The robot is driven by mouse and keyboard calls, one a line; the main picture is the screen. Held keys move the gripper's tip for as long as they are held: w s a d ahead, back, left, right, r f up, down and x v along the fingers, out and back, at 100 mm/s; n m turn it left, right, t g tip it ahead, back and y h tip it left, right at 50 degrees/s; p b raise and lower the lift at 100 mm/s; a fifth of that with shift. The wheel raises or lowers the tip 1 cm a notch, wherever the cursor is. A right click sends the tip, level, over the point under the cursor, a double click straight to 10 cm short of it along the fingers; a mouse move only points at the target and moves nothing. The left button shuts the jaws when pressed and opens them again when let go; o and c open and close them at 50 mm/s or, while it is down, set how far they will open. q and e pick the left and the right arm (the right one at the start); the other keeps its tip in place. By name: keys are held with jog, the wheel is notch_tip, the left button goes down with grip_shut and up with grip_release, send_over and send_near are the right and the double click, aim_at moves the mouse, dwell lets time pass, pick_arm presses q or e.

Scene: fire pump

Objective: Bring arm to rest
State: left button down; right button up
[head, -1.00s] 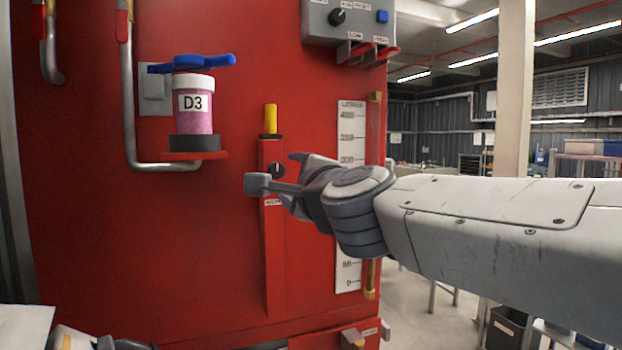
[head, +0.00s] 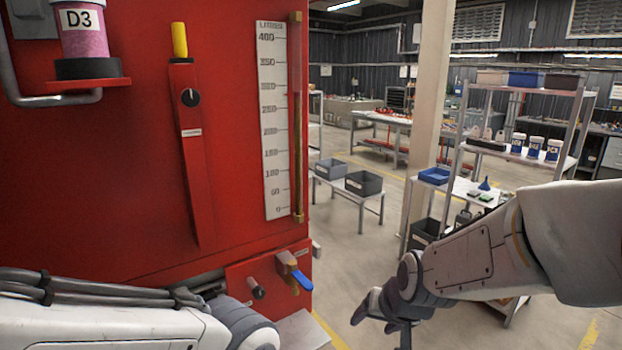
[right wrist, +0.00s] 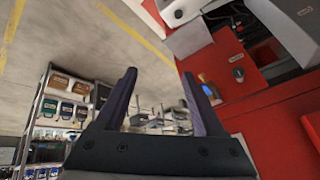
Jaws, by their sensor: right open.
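My right gripper (head: 385,322) hangs low at the lower right of the head view, in free air to the right of the red pump cabinet (head: 140,160). Its two fingers stand apart with nothing between them in the right wrist view (right wrist: 165,100). My left arm (head: 110,315) comes in along the bottom left of the head view and reaches toward the cabinet's lower part. Its gripper fingers do not show.
The cabinet carries a D3 jar (head: 82,35), a yellow-topped lever (head: 179,40), a litres scale (head: 272,120) and a blue-handled valve (head: 295,272). Grey bins (head: 368,183) stand on a low bench behind. A shelf rack (head: 515,155) is at right. Open floor lies between.

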jog(key=s+d+f+n+g+h, duration=0.2)
jog(key=s+d+f+g, duration=0.1)
jog(key=s+d+f, duration=0.5)
jog(key=s+a+r+n+g, duration=0.1)
jog(key=s+a+r+n, duration=0.1)
jog(key=s+a, duration=0.2)
jog(key=s+a+r+n+g+y+b, duration=0.1)
jog(key=s+a+r+n, duration=0.1)
jog(key=s+a, duration=0.3)
jog(key=s+a+r+n, duration=0.2)
jog(key=s+a+n, duration=0.1)
jog(key=s+a, duration=0.2)
jog(key=shift+s+a+g+b, duration=0.15)
jog(key=shift+a+g+b, duration=0.25)
jog(key=shift+a, duration=0.1)
